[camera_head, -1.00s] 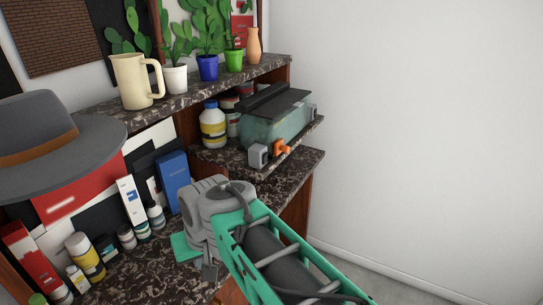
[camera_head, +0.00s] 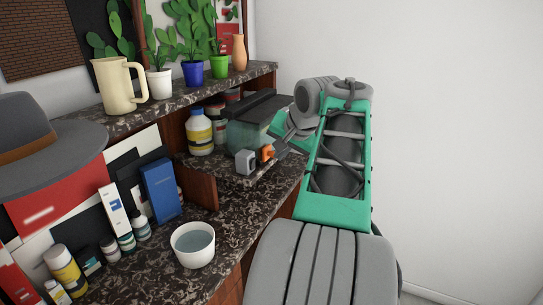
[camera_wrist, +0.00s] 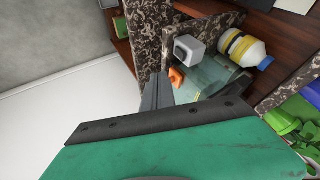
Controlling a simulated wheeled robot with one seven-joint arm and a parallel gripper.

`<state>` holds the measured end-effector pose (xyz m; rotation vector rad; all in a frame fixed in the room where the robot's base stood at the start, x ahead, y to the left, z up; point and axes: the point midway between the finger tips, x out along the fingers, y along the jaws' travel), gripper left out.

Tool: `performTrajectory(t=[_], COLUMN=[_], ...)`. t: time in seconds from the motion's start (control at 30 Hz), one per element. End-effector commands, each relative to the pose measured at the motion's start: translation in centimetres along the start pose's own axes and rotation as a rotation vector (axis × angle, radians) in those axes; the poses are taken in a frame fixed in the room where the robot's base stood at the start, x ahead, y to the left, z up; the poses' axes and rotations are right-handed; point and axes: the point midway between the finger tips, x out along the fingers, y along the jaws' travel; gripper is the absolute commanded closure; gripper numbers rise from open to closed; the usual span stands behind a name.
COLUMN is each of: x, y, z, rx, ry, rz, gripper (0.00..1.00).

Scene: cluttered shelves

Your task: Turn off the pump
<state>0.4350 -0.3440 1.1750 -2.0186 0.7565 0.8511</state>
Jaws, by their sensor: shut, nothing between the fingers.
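A glass tank (camera_head: 243,135) with a dark lid stands on the small middle shelf. A grey box-shaped unit (camera_head: 245,162) and an orange knob-like part (camera_head: 267,152) sit at its front; I cannot tell which of them belongs to the pump. In the wrist view the orange part (camera_wrist: 177,77) and the grey unit (camera_wrist: 188,49) lie just beyond my fingers. My gripper (camera_head: 281,149) is shut and empty, its tips close to the right side of the orange part. I cannot tell whether they touch it. My gripper also shows in the wrist view (camera_wrist: 158,82).
A yellow-labelled bottle (camera_head: 199,132) stands left of the tank. A white bowl (camera_head: 193,245) of liquid stands on the lower counter. Potted plants and a cream pitcher (camera_head: 120,85) stand on the top shelf. Open room lies to the right, before the white wall.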

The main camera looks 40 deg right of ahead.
Motion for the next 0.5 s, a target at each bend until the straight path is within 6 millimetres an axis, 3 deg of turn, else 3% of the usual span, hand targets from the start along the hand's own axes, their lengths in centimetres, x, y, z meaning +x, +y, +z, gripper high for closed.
performTrajectory(t=[0.4, 0.5], x=[9.1, 9.3], y=[0.0, -2.1], z=[0.2, -0.1], rx=[-0.001, -0.006], ry=[-0.005, -0.002], rz=[0.001, -0.002], gripper=[1.00, 1.00])
